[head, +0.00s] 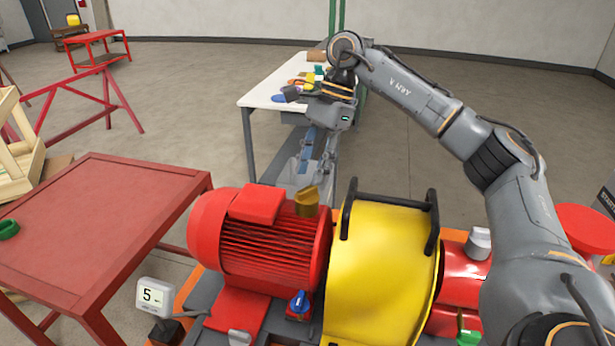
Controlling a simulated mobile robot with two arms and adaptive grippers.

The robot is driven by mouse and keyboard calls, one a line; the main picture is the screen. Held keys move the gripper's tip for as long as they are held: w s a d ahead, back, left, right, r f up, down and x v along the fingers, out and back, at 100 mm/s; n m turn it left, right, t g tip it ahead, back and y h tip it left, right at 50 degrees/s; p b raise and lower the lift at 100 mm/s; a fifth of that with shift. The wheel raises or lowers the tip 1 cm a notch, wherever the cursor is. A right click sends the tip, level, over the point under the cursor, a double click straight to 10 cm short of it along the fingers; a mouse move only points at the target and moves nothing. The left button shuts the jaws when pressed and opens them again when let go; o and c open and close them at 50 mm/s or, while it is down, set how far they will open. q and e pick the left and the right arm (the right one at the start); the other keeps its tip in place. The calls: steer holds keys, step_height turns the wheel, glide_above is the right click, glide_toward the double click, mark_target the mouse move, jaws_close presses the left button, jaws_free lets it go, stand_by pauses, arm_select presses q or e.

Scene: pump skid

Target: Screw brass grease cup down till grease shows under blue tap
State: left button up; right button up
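The brass grease cup (307,201) stands on the upper right part of the red finned motor (262,245). The blue tap (299,301) sits low in front of the motor, on a small red base. My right gripper (316,170) points down above and behind the cup, apart from it. Its two fingers look spread, with nothing seen between them. No grease can be made out under the tap at this size. My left gripper is not in view.
A yellow guard (384,266) with black handles stands right of the motor. A display reading 5 (154,297) is at front left. A red table (95,205) stands left, with a green ring (8,229). A white bench (270,94) with tools is behind.

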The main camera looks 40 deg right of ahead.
mark_target(308, 186)
steer(key=shift+s+a+f, duration=0.25)
steer(key=shift+s+f, duration=0.05)
steer(key=shift+f, duration=0.2)
steer(key=shift+s+a+f, duration=0.25)
steer(key=shift+f, duration=0.25)
steer(key=shift+w+f, duration=0.25)
steer(key=shift+f, duration=0.05)
jaws_close()
steer(key=shift+s+f+m+t+b, duration=0.1)
steer(key=shift+m+t+b, duration=0.3)
steer(key=shift+m, duration=0.3)
steer(key=shift+m+t+b, duration=0.4)
steer(key=shift+m+b, duration=0.5)
steer(key=shift+m, duration=0.2)
steer(key=shift+s+a+m+t+b, duration=0.15)
steer(key=shift+m+t+b, duration=0.35)
steer(key=shift+m, duration=0.7)
steer(key=shift+m+t+h+b, duration=0.35)
steer(key=shift+m+b, duration=0.2)
steer(key=shift+m, duration=0.75)
